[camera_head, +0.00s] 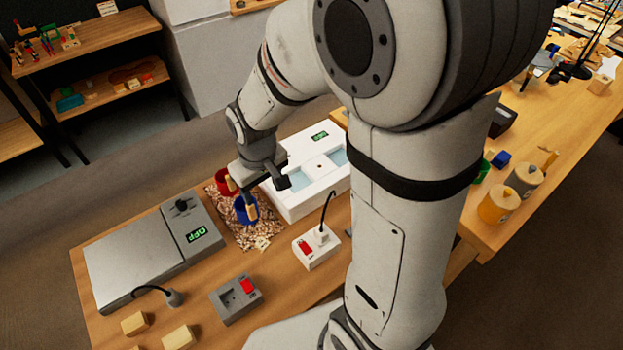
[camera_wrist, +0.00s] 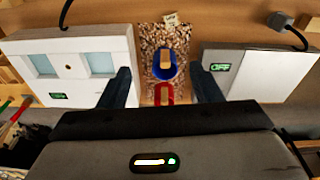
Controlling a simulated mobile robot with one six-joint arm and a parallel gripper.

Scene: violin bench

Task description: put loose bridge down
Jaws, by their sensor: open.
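My gripper (camera_head: 264,184) is open above the patterned, chip-covered patch (camera_head: 266,230) on the bench. In the wrist view its two fingers (camera_wrist: 161,88) stand wide apart with nothing held between them. A blue cup (camera_wrist: 157,73) with a tan wooden piece (camera_wrist: 165,60) in it stands on the patch, apart from the fingers. A red cup (camera_wrist: 159,97) stands beside the blue one, nearer the gripper. A small pale piece (camera_wrist: 170,18) lies at the patch's far edge, also seen in the head view (camera_head: 262,243). I cannot tell which piece is the loose bridge.
A white box with pale blue wells (camera_head: 301,204) stands on one side of the patch, a grey device with an OFF display (camera_head: 130,267) on the other. A white switch box (camera_head: 316,247) and grey switch box (camera_head: 235,300) stand nearby. Wooden blocks (camera_head: 179,337) lie at the front.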

